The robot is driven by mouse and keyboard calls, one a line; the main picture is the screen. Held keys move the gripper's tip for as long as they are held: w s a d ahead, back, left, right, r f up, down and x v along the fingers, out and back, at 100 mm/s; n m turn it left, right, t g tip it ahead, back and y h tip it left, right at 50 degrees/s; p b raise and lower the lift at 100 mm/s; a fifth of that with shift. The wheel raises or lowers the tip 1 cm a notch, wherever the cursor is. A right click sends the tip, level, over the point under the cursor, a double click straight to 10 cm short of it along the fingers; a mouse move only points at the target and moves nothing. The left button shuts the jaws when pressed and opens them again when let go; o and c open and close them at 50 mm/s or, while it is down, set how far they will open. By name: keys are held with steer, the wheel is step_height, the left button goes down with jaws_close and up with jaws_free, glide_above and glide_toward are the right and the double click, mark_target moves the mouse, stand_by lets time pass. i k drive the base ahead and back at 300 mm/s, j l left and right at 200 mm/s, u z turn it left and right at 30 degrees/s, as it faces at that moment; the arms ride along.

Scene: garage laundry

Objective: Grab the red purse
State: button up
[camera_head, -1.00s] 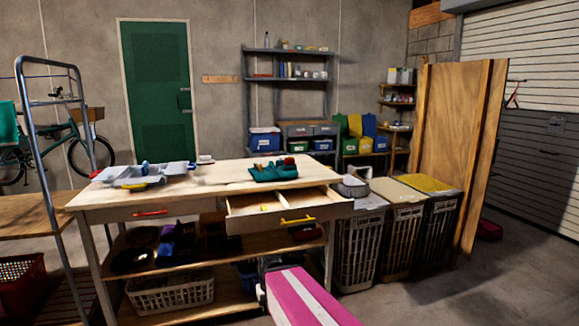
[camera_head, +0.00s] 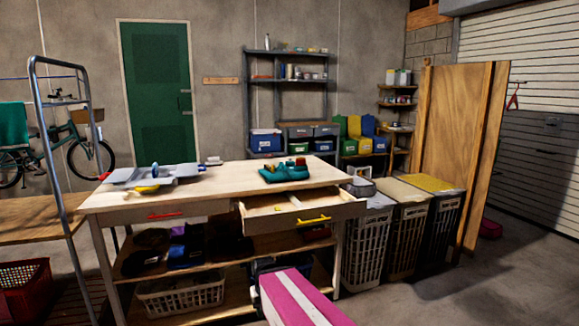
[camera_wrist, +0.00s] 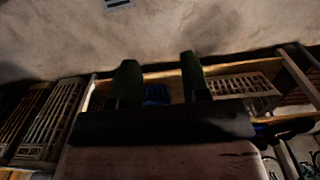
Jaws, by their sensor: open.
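A small dark red, bag-like thing (camera_head: 490,229) lies on the floor at the right, partly hidden by the upright wooden panel; I cannot tell for sure that it is the red purse. My gripper (camera_wrist: 159,62) shows in the wrist view with its two dark fingers apart and nothing between them. The dark red thing does not show clearly in the wrist view.
A wooden workbench (camera_head: 215,186) with an open drawer (camera_head: 297,212) stands in front, with a teal item (camera_head: 285,172) on top. Hampers (camera_head: 366,245) stand to its right, then the wooden panel (camera_head: 450,140). The floor at the right front is clear.

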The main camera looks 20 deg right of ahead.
mark_target(299, 162)
steer(key=j+z, duration=0.95)
steer(key=l, duration=0.1)
